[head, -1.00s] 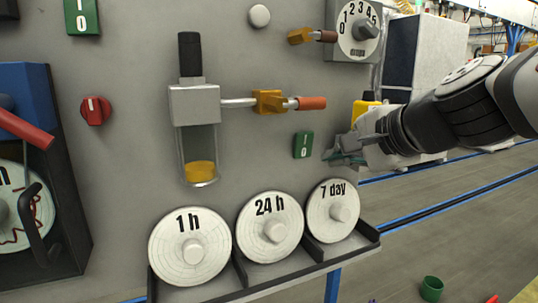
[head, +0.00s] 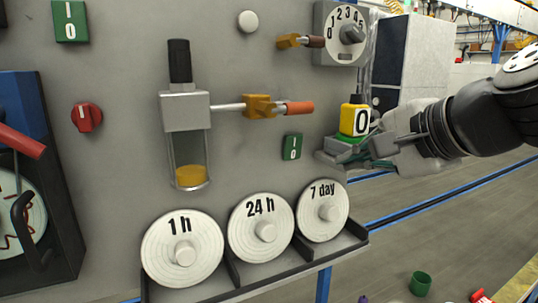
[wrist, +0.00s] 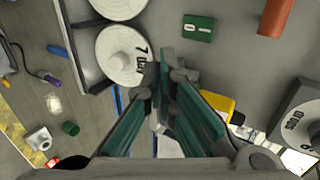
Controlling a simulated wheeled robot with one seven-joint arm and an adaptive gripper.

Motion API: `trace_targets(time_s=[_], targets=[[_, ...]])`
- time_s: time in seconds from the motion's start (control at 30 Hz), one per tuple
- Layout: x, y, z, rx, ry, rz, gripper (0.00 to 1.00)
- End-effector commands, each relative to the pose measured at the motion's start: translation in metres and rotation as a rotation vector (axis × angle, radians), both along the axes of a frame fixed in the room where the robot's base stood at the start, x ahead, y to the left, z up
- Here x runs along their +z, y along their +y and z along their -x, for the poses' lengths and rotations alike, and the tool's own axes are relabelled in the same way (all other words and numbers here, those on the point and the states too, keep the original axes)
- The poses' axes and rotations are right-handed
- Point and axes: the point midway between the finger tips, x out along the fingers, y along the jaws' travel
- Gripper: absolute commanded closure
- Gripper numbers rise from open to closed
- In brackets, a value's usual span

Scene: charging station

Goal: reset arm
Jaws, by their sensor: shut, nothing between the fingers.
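My gripper (head: 348,160) is at the right edge of the grey panel, to the right of the small green switch (head: 292,147). Its teal fingers are together and empty. In the wrist view my gripper (wrist: 166,72) shows its fingertips close together, with the round "7 day" disc (wrist: 122,58) beyond and left of them. The arm reaches in from the right side of the head view. A yellow block with a black 0 (head: 354,119) shows just above and behind the fingers; whether they touch it cannot be told.
The panel (head: 110,170) carries a glass cylinder (head: 189,155), an orange-handled valve (head: 262,106), a red knob (head: 87,117) and a numbered dial (head: 345,33). Discs marked 1 h (head: 183,247) and 24 h (head: 261,228) sit on a ledge. A green cup (head: 420,283) stands on the floor, lower right.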

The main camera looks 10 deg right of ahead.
Motion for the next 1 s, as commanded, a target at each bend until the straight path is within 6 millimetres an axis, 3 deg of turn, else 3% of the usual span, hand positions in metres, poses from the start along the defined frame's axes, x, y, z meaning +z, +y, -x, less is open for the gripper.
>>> trace_targets(time_s=[0.13,0.27,0.4,0.5,0.67,1.0], targets=[[-0.020,0.023,0.029,0.166,0.061,0.185,1.00],[-0.056,0.042,0.082,0.453,0.167,0.501,1.00],[-0.087,0.040,0.136,0.743,0.277,0.812,1.00],[-0.100,0.031,0.162,0.885,0.338,0.961,1.00],[-0.108,0.023,0.178,0.978,0.383,1.058,1.00],[-0.108,0.022,0.177,0.979,0.384,1.059,1.00]])
